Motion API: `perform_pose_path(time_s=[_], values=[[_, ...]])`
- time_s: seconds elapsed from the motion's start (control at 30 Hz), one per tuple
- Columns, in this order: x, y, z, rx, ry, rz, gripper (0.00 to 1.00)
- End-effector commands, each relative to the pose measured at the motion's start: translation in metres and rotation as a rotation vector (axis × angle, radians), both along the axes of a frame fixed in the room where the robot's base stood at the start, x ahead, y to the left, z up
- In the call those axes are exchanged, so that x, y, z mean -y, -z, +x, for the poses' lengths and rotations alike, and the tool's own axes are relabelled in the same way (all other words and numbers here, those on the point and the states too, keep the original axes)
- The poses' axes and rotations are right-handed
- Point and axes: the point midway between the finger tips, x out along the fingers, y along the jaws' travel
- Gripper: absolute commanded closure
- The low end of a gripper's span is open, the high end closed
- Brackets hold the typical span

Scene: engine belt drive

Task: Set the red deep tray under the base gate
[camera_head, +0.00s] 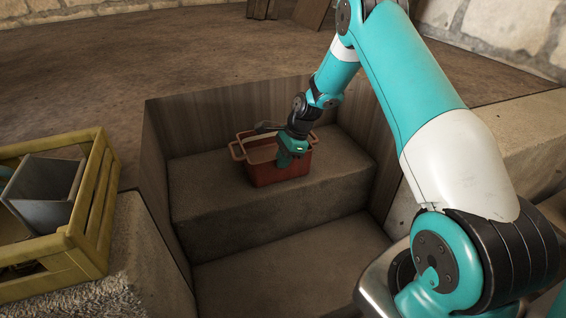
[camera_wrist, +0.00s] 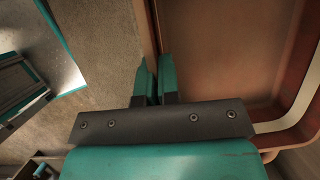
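The red deep tray (camera_head: 280,172) is in the recessed pit in the head view, upright over the upper stone step. It has a pale rim and a loop handle at its left end. I cannot tell whether its bottom touches the step. My gripper (camera_head: 290,158) reaches down at the tray's near wall. In the wrist view, the two teal fingers (camera_wrist: 156,82) stand close together with the tray's wall edge between them. The tray's brown-red inside (camera_wrist: 225,50) fills the right of that view. The fingers hide part of the wall. I cannot make out the base gate.
The upper step (camera_head: 225,212) drops to a lower step (camera_head: 290,268) in front. Wooden walls (camera_head: 215,115) enclose the pit. A yellow slatted crate (camera_head: 92,205) with a grey metal bin (camera_head: 45,190) stands at left. Dark boards (camera_head: 290,10) lie at the back. The brown floor behind is clear.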

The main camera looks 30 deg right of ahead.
Motion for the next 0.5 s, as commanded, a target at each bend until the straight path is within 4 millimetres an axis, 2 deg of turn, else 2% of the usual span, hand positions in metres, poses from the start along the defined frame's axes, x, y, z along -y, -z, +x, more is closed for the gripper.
perform_pose_path(time_s=[0.3,0.37,0.43,0.5], values=[[0.0000,0.0015,0.0008,0.003,-0.001,-0.001,1.00],[0.0000,0.0020,0.0006,0.002,0.000,0.000,0.88],[0.0001,0.0019,0.0006,0.002,0.000,0.000,0.72],[0.0001,0.0019,0.0006,0.001,-0.001,0.000,0.72]])
